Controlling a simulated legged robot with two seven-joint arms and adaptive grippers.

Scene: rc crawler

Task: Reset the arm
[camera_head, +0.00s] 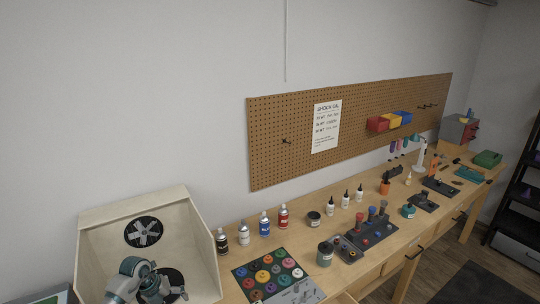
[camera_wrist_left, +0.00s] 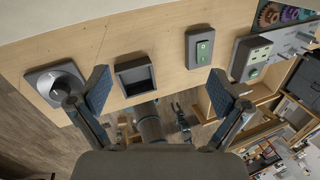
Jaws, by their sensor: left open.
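My left gripper (camera_wrist_left: 157,78) shows in the left wrist view with its two blue-padded fingers wide apart and nothing between them. Beyond the fingers is a pale wooden surface bearing a round dial (camera_wrist_left: 60,82), a dark square recess (camera_wrist_left: 135,74) and a green rocker switch (camera_wrist_left: 202,47). The fingers look apart from these fittings, though the gap is hard to judge. In the head view my teal and grey left arm (camera_head: 132,278) shows at the bottom left, in front of the open wooden booth (camera_head: 204,245). My right gripper is in neither view.
The workbench (camera_head: 240,211) runs along the wall under a pegboard (camera_head: 270,130). A mat of coloured round parts (camera_head: 240,273), several bottles (camera_head: 264,226) and a dark tool stand (camera_head: 372,233) stand right of the booth. A grey control box (camera_wrist_left: 251,60) is near the right finger.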

